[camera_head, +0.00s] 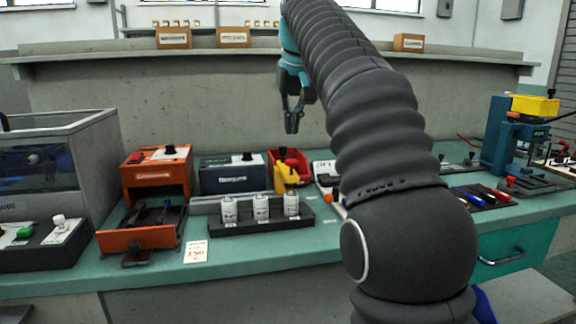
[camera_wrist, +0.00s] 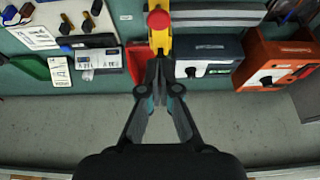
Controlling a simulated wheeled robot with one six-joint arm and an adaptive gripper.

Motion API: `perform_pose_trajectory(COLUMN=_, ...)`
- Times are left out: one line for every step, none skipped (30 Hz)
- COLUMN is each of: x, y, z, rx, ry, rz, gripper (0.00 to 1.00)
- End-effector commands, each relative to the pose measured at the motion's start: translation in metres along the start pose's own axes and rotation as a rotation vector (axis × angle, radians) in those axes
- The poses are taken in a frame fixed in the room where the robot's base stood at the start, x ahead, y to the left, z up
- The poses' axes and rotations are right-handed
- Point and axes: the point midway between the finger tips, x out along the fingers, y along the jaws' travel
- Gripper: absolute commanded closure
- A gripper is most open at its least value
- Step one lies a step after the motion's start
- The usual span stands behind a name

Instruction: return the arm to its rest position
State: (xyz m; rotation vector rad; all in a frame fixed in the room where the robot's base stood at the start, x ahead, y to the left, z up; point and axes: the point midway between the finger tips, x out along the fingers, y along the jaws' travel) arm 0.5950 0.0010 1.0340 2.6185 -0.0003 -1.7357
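My gripper (camera_head: 293,124) hangs in the air above the back of the bench, at the end of my raised dark-sleeved arm. Its fingers point down and are drawn together, with nothing seen between them. In the wrist view my gripper (camera_wrist: 158,75) has its fingertips together, in line with a yellow device with a red knob (camera_wrist: 159,35). In the head view this yellow device (camera_head: 287,174) stands on the bench below my gripper, clear of it.
A black rack (camera_head: 262,230) holds three white canisters. An orange unit (camera_head: 156,172), a dark blue-grey box (camera_head: 231,177) and a red bin (camera_head: 300,160) stand behind or beside it. A clear-sided case (camera_head: 95,150) is at left. A shelf (camera_head: 110,58) runs along the back.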

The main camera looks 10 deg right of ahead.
Motion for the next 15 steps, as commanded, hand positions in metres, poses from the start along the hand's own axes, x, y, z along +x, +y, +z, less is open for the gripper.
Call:
perform_pose_trajectory(x=0.0, y=0.0, z=0.0, rx=0.0, ry=0.0, rz=0.0, gripper=1.0)
perform_pose_trajectory(x=0.0, y=0.0, z=0.0, rx=0.0, ry=-0.001, rz=0.0, gripper=1.0)
perform_pose_trajectory(x=0.0, y=0.0, z=0.0, rx=0.0, ry=-0.001, rz=0.0, gripper=1.0)
perform_pose_trajectory(x=0.0, y=0.0, z=0.0, rx=0.0, ry=-0.001, rz=0.0, gripper=1.0)
perform_pose_trajectory(x=0.0, y=0.0, z=0.0, rx=0.0, ry=-0.001, rz=0.0, gripper=1.0)
perform_pose_trajectory(x=0.0, y=0.0, z=0.0, rx=0.0, ry=0.0, rz=0.0, gripper=1.0)
perform_pose_trajectory(x=0.0, y=0.0, z=0.0, rx=0.0, ry=0.0, rz=0.0, gripper=1.0)
perform_pose_trajectory(x=0.0, y=0.0, z=0.0, rx=0.0, ry=0.0, rz=0.0, gripper=1.0)
perform_pose_trajectory(x=-0.001, y=0.0, z=0.001, rx=0.0, ry=0.0, rz=0.0, gripper=1.0)
perform_pose_trajectory(x=-0.001, y=0.0, z=0.003, rx=0.0, ry=0.001, rz=0.0, gripper=1.0)
perform_pose_trajectory(x=-0.001, y=0.0, z=0.005, rx=0.0, ry=0.002, rz=0.0, gripper=1.0)
perform_pose_trajectory(x=-0.001, y=0.0, z=0.009, rx=0.0, ry=0.002, rz=0.0, gripper=1.0)
perform_pose_trajectory(x=-0.002, y=0.0, z=0.013, rx=0.0, ry=0.004, rz=0.0, gripper=1.0)
perform_pose_trajectory(x=-0.002, y=0.0, z=0.017, rx=0.0, ry=0.006, rz=0.0, gripper=1.0)
perform_pose_trajectory(x=-0.002, y=0.0, z=0.025, rx=0.0, ry=0.007, rz=0.0, gripper=1.0)
